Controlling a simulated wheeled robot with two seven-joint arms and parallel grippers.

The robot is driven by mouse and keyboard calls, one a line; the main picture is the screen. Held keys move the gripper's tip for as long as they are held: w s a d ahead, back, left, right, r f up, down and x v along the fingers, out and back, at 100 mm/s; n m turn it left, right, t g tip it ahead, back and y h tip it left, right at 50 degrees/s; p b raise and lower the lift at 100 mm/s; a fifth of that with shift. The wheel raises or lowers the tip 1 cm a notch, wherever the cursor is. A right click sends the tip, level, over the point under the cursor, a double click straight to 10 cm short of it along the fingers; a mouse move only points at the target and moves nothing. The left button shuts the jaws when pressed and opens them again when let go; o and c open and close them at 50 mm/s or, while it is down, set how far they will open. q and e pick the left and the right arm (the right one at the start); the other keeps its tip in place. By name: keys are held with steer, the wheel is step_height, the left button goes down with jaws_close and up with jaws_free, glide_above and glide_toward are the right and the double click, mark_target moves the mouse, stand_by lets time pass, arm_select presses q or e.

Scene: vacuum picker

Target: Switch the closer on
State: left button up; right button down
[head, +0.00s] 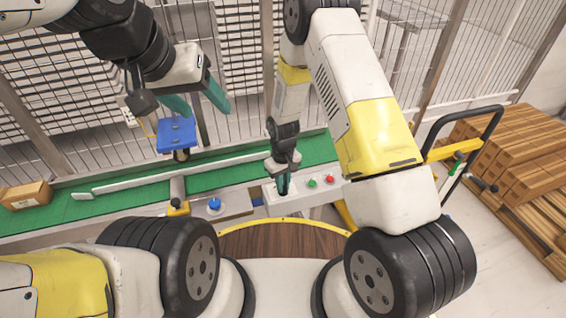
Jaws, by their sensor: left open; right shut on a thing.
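A white control box (310,193) stands at the front edge of the green conveyor, with a green button (312,183) and a red button (330,179) on top. My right gripper (284,186) points down at the left part of this box. Its fingers are shut on a small part there, which they hide, so I cannot tell its shape or position. My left gripper (205,108) is open and empty, its teal fingers apart, up and to the left, beside a blue square block (176,135).
A green conveyor (135,200) with a pale guide rail runs across, with a cardboard box (27,195) at its left end. A blue knob (214,204) sits left of the control box.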

steer(key=m, duration=0.4)
steer(key=shift+m, duration=2)
steer(key=c, duration=1.4)
jaws_free()
steer(key=shift+r, duration=3.95)
